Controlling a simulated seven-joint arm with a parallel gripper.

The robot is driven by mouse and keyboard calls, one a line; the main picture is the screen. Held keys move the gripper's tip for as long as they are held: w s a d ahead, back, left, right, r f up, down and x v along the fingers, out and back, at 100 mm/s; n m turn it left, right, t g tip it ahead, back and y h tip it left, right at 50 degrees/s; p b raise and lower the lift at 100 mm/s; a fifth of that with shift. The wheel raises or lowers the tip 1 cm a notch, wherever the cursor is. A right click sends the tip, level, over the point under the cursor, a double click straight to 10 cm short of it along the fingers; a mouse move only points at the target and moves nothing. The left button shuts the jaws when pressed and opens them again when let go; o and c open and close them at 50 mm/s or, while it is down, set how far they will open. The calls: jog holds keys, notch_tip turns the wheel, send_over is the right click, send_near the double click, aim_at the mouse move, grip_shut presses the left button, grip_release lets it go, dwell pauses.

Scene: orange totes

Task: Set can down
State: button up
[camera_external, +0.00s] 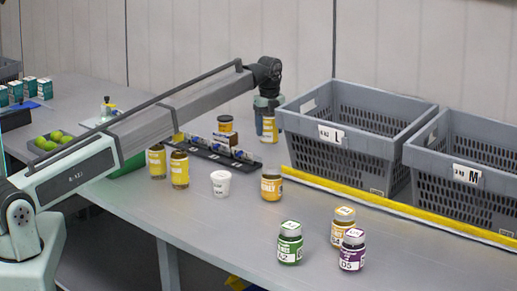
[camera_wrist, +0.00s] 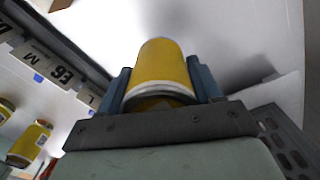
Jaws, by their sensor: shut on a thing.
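My gripper (camera_external: 268,112) is shut on a yellow can (camera_external: 270,130) and points down beside the left grey tote, toward the back of the table. The can hangs upright below the fingers, at or close to the table top; I cannot tell whether it touches. In the wrist view the yellow can (camera_wrist: 160,68) sits between the two blue-grey fingers of my gripper (camera_wrist: 162,85). Two similar yellow cans (camera_external: 157,162) (camera_external: 179,170) stand on the table to the left.
Grey totes marked L (camera_external: 362,157) and M (camera_external: 470,190) stand at the right behind a yellow strip (camera_external: 400,207). A black rack (camera_external: 215,153), a white cup (camera_external: 221,184) and an amber jar (camera_external: 271,187) stand nearby. Several jars (camera_external: 290,243) are at the front right.

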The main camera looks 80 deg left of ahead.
aim_at(269, 137)
jog(key=shift+f, duration=1.8)
jog(key=shift+f, duration=0.15)
jog(key=o, duration=1.3)
notch_tip(269, 137, up, 12)
jog(key=shift+r, duration=0.15)
